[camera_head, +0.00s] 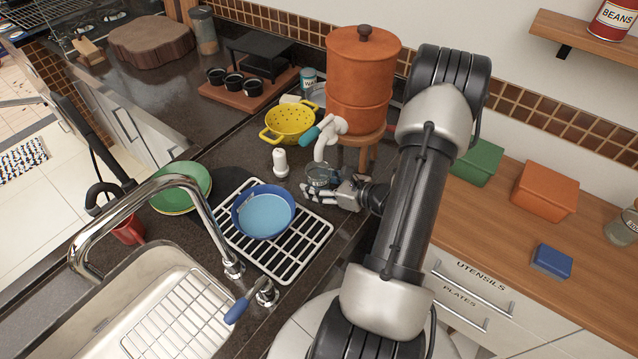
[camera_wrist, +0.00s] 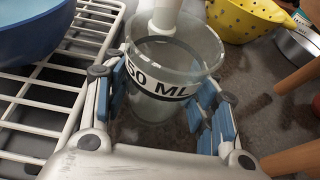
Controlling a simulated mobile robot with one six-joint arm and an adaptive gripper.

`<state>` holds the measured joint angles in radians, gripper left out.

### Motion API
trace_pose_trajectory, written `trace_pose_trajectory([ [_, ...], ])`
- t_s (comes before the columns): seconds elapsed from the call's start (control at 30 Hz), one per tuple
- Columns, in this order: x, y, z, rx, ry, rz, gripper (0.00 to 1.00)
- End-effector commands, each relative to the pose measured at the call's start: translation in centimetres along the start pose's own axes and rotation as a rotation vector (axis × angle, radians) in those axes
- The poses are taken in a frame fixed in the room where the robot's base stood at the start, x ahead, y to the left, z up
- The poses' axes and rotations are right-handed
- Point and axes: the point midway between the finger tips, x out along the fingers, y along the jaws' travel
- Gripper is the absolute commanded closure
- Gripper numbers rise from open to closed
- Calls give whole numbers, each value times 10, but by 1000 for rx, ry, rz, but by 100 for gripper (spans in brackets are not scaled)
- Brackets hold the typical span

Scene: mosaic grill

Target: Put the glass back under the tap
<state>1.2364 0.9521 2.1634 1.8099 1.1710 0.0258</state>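A clear glass with a black-and-white "50 ML" band (camera_wrist: 155,84) is between the fingers of my gripper (camera_wrist: 163,95) in the wrist view. The blue pads lie close along both sides; I cannot tell whether they press on it. In the head view the glass (camera_head: 319,177) is upright, low over or on the dark counter, in front of my gripper (camera_head: 322,192). The white tap (camera_head: 331,130) with a teal handle comes off the terracotta water filter (camera_head: 360,75). Its spout (camera_wrist: 166,14) ends just above the glass rim. The glass base is partly hidden.
A blue bowl (camera_head: 263,212) sits on the white drying rack (camera_head: 300,246) close left of my gripper. A white shaker (camera_head: 281,162) stands beside the glass. A yellow colander (camera_head: 289,122) is behind. The filter's wooden stool (camera_head: 360,143) stands close at the right.

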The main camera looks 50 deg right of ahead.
Motion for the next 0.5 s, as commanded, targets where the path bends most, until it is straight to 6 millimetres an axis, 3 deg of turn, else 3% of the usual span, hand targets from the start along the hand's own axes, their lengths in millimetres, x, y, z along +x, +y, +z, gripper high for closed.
trace_pose_trajectory([
  [0.27, 0, 0, 0, 0, 0, 0, 28],
  [0.5, 0, 0, 0, 0, 0, 0, 28],
])
